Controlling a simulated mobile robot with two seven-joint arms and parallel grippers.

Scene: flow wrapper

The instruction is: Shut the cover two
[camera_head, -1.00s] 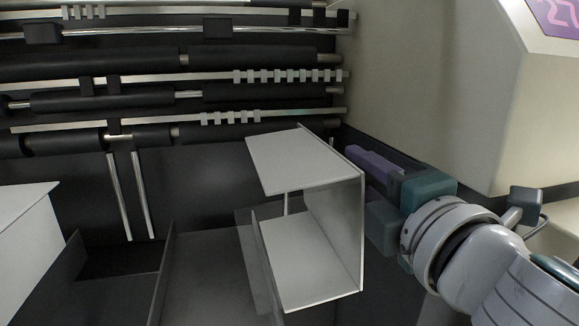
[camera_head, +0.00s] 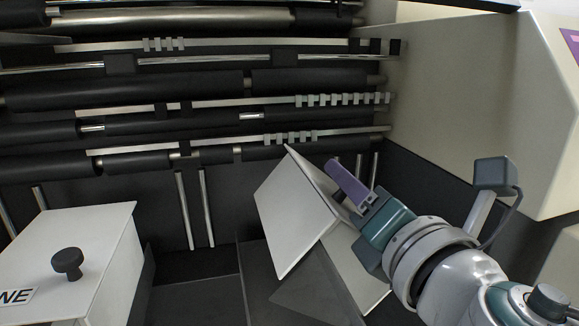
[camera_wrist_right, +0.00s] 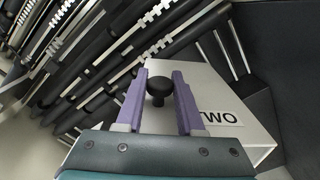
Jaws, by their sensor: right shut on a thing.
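Cover two is a white angled panel (camera_head: 296,213), tilted in the middle of the head view. In the right wrist view its face (camera_wrist_right: 205,88) carries the word TWO and a black knob (camera_wrist_right: 158,86). My right gripper (camera_head: 343,172) reaches in from the right with its purple fingers on the far side of the cover, where the knob is hidden from the head view. In the right wrist view my right gripper (camera_wrist_right: 158,95) has one finger on each side of the knob and is shut on it. My left gripper is not in view.
Another white cover (camera_head: 93,235) with a black knob (camera_head: 67,262) and a label ending in NE lies at the left. Dark rollers and metal bars (camera_head: 190,90) run across the back. A pale machine housing (camera_head: 470,110) stands at the right. Dark divider walls (camera_head: 243,290) lie below.

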